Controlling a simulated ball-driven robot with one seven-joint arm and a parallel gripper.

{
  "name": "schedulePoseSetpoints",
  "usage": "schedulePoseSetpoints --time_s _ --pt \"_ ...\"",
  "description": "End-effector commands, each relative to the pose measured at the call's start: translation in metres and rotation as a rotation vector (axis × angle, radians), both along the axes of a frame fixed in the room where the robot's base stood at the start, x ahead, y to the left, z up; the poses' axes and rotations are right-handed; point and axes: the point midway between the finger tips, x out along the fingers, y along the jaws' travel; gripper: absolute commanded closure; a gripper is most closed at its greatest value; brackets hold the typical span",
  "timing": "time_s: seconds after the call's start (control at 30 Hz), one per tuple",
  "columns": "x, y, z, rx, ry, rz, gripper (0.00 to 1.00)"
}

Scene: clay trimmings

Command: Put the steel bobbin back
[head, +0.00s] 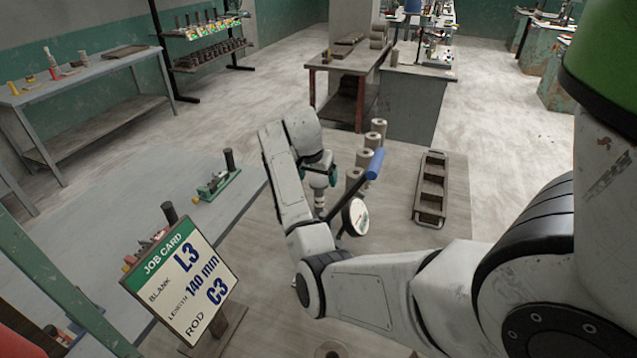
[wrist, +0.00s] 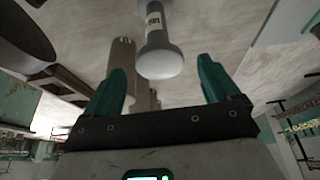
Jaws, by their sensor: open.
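A pale grey bobbin (wrist: 160,55) with flared ends and a dark-marked label on its shaft shows in the wrist view, which looks upside down. I take it for the steel bobbin. My gripper (wrist: 160,85) is open, with teal fingers on either side of the bobbin's near end and a visible gap at each side. In the head view my gripper (head: 320,178) points down over the bench, and the bobbin (head: 319,197) shows just below it, partly hidden. Whether the bobbin stands on the bench is hard to tell.
Several grey-brown cylinders (head: 365,158) stand in a row close right of my gripper. A blue-handled lever (head: 375,164) with a round white face (head: 357,216) is beside it. A compartmented tray (head: 418,206) lies further right. A job card (head: 183,275) stands front left.

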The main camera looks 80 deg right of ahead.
Motion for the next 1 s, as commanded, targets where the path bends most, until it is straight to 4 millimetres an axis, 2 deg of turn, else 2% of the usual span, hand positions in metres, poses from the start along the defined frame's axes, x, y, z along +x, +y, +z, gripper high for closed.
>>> schedulePoseSetpoints --time_s 0.2,0.4,0.6,1.0 --pt "0.003 0.017 0.042 -0.003 -0.004 0.001 0.11" --pt "0.004 0.028 0.068 -0.001 -0.002 0.001 0.11" --pt "0.004 0.032 0.078 0.0 -0.001 0.0 0.11" --pt "0.004 0.032 0.078 0.001 0.0 0.0 0.11"
